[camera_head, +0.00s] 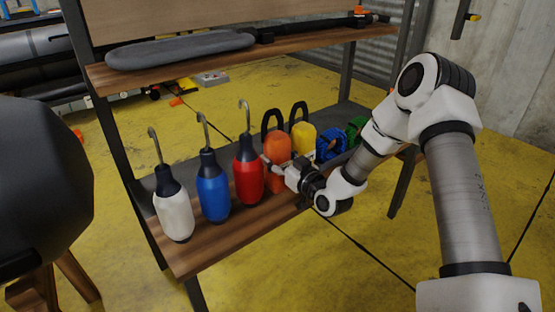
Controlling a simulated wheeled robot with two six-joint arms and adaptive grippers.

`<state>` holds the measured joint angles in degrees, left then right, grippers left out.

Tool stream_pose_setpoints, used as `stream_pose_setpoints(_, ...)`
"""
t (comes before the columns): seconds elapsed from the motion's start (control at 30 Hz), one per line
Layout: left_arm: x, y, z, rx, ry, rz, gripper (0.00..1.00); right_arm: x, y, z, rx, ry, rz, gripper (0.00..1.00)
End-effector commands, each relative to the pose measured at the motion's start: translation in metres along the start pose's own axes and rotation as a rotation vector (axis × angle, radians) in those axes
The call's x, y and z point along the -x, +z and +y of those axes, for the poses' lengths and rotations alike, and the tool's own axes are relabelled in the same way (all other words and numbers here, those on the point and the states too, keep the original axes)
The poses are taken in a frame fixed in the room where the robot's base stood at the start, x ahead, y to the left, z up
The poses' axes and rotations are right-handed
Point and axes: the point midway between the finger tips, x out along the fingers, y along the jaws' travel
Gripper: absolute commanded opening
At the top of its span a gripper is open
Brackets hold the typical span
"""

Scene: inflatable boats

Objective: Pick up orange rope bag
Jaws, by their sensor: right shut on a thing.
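The orange rope bag (277,150) stands upright on the lower wooden shelf, with a black loop handle on top. It is between a red bottle-shaped item with a hook (249,176) and a yellow bag with a black loop (303,138). My right gripper (273,165) reaches in from the right and is shut on the orange bag at its front side. The gripper hides part of the bag's lower body. My left gripper is not in view.
Blue (212,185) and white (174,214) hooked items stand left of the red one. Blue (330,146) and green (355,129) coiled items lie to the right. An upper shelf (180,67) holds a long grey object. A dark boat-like shape (40,180) stands at left.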

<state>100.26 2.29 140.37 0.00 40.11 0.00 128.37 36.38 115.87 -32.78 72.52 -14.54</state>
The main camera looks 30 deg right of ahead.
Motion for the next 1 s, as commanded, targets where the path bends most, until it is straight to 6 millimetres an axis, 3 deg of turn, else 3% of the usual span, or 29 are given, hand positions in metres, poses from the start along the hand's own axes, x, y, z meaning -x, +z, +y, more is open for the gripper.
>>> stream_pose_setpoints(0.23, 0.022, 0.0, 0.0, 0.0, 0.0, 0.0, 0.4, 0.003, -0.036, 0.0, -0.002, 0.001, 0.002, 0.1)
stream_pose_setpoints(0.37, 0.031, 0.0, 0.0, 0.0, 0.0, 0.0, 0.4, 0.031, -0.037, -0.001, -0.008, 0.004, 0.001, 0.1)
stream_pose_setpoints(0.7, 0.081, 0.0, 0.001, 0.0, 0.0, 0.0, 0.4, 0.129, -0.049, -0.005, -0.009, 0.006, 0.0, 0.1)
stream_pose_setpoints(0.83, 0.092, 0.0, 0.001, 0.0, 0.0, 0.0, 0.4, 0.149, -0.048, -0.007, -0.006, 0.004, 0.0, 0.1)
stream_pose_setpoints(1.0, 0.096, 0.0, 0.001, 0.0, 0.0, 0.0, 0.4, 0.16, -0.046, -0.008, 0.0, 0.001, 0.003, 0.1)
